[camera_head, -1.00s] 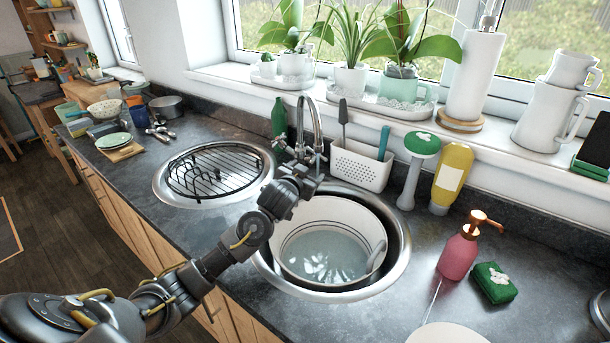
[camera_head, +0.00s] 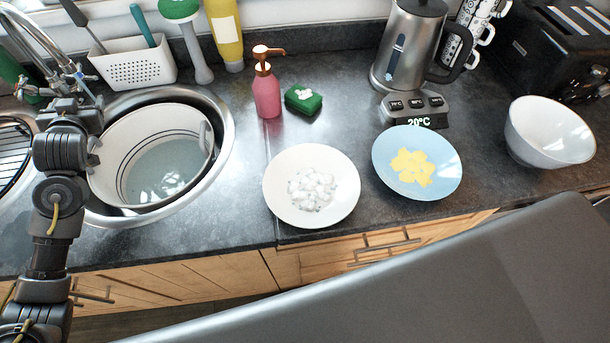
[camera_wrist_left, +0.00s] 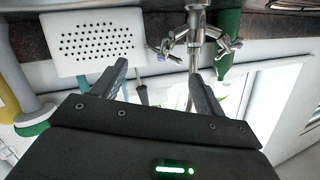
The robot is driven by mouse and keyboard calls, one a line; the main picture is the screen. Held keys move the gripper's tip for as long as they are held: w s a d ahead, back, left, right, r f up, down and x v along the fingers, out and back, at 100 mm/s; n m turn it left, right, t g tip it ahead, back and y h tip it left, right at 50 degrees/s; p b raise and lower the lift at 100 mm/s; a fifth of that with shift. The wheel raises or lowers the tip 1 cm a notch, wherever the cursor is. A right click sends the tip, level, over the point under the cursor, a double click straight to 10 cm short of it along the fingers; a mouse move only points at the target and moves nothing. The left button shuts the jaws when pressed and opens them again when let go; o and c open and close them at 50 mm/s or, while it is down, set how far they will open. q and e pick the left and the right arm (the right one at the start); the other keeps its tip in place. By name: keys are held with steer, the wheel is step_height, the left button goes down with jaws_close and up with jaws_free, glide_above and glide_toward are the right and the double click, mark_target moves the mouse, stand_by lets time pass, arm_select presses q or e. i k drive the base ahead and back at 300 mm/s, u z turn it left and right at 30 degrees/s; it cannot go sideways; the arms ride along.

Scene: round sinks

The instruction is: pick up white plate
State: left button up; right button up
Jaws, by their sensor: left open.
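The white plate (camera_head: 345,202) lies flat on the dark counter, right of the sink and close to the counter's front edge. A whitish, lumpy patch covers its middle. My left gripper (camera_head: 72,98) is at the left of the head view, by the sink's back left rim near the tap, well away from the plate. In the left wrist view its two fingers (camera_wrist_left: 162,85) are apart with nothing held between them; the tap and a white perforated caddy lie beyond them. The plate does not show in the wrist view. My right gripper is not in view.
A blue plate (camera_head: 440,182) with yellow bits lies just right of the white plate. A pink soap bottle (camera_head: 266,96) and green sponge (camera_head: 304,99) stand behind it. A kettle (camera_head: 407,50) and white bowl (camera_head: 549,135) are farther right. A white basin (camera_head: 112,180) sits in the sink.

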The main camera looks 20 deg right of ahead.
mark_target(307, 186)
steer(key=k, duration=1)
